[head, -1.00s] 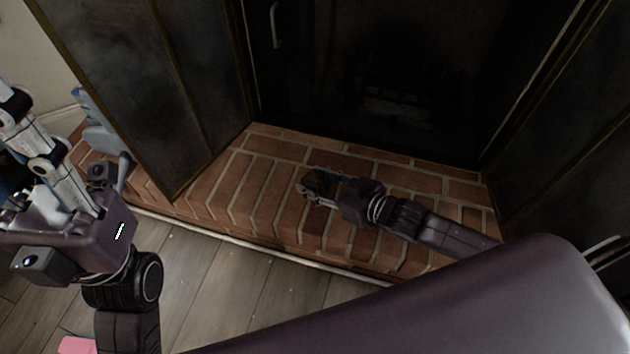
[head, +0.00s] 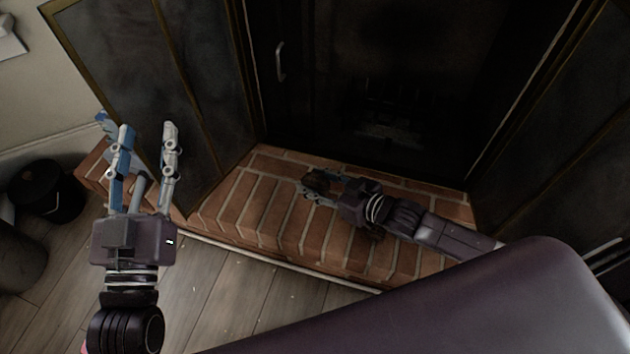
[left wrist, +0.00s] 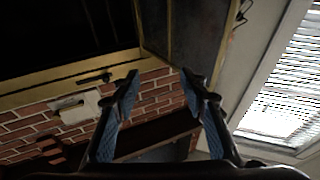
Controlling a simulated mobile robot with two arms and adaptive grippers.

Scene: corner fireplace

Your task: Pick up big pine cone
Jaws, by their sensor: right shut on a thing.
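The big pine cone (head: 318,182) is a small dark brown shape in the head view, between the fingers of my right gripper (head: 322,186). My right gripper is shut on it, low over the brick hearth (head: 235,205) in front of the fireplace. The fingers partly cover the cone, and its detail is too dark to make out. My left gripper (head: 143,150) is open and empty at the left, above the hearth's left end and well apart from the cone. Its two spread fingers (left wrist: 160,90) also show in the left wrist view.
The dark fireplace (head: 380,90) stands behind the hearth, with a handle (head: 280,62) on its front. A dark panel (head: 150,75) flanks it on the left. A black bin (head: 45,190) stands at the far left. The wooden floor (head: 225,290) in front looks mostly clear.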

